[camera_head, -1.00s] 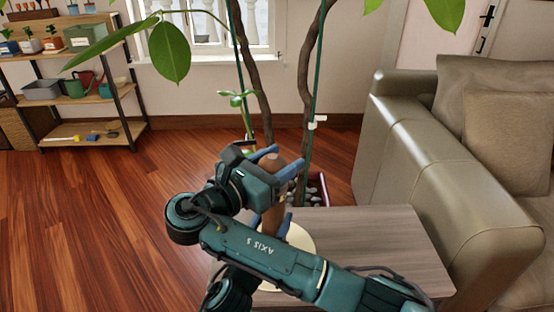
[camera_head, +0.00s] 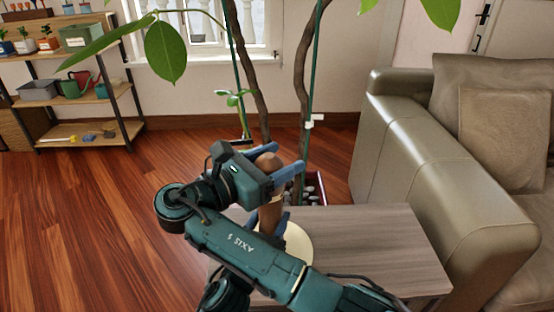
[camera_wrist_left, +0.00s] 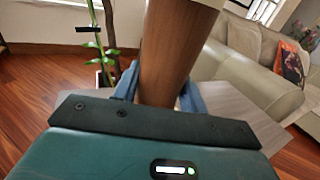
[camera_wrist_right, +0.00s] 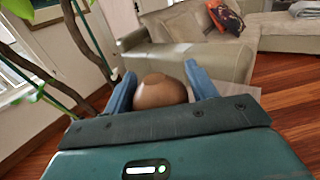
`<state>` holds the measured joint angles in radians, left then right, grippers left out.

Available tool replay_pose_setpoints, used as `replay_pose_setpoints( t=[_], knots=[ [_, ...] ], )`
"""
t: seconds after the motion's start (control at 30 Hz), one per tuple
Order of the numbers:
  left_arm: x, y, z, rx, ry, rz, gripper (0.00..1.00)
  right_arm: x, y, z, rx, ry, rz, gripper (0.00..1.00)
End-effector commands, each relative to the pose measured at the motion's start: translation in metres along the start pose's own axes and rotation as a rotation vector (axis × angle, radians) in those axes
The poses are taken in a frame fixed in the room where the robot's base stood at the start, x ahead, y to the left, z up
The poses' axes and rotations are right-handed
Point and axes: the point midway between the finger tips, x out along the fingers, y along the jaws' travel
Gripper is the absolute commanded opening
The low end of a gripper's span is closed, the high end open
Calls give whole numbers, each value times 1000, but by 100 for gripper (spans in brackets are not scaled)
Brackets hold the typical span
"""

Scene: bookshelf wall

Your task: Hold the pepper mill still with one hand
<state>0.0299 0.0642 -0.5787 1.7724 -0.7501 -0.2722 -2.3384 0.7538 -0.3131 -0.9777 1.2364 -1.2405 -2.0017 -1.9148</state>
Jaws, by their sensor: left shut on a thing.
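The pepper mill (camera_head: 268,163) is brown wood with a rounded top and a pale band. It stands at the round cream disc (camera_head: 299,245) on the side table. My left gripper (camera_head: 271,221) is shut on the mill's lower body; its blue fingers flank the wood in the left wrist view (camera_wrist_left: 165,65). My right gripper (camera_head: 280,163) is higher, with its fingers on either side of the mill's rounded top. In the right wrist view the top (camera_wrist_right: 160,92) sits between the fingers, with small gaps showing. My right arm hides part of the disc and mill.
The grey wood side table (camera_head: 375,245) has free room right of the disc. A leather sofa (camera_head: 440,160) stands beside it at right. Plant stems (camera_head: 303,80) rise close behind the mill. A shelf unit (camera_head: 85,95) stands far left.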

Motion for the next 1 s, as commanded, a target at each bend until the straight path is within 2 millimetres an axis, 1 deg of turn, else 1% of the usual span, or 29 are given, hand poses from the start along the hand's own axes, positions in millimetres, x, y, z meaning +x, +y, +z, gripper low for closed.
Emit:
replay_pose_setpoints(
  t=[0.03, 0.13, 0.37, 0.47, 0.57, 0.8, 0.9, 1.0],
  knots=[
    [-2, 1, -9, 1, 20, 4, 11, 0, 0, -1, 0, 1, 0, 61],
    [-2, 1, -9, 2, 20, 4, 11, 0, 0, -1, 0, 1, 1, 69],
    [-2, 1, -9, 2, 20, 4, 11, -1, 0, -1, -1, 2, 1, 69],
    [-2, 1, -9, 2, 20, 4, 11, -1, 0, 5, 1, 2, 2, 69],
    [-2, 1, -9, 2, 20, 4, 11, -1, 0, 19, 3, 2, 2, 69],
    [-2, 1, -9, 2, 20, 4, 11, -1, 0, 67, 5, 2, 2, 69],
    [-2, 1, -9, 2, 20, 4, 11, -1, 0, 83, 4, 0, 1, 69],
    [-2, 1, -9, 2, 20, 5, 11, -1, 0, 94, 3, 0, 1, 69]
  ],
)
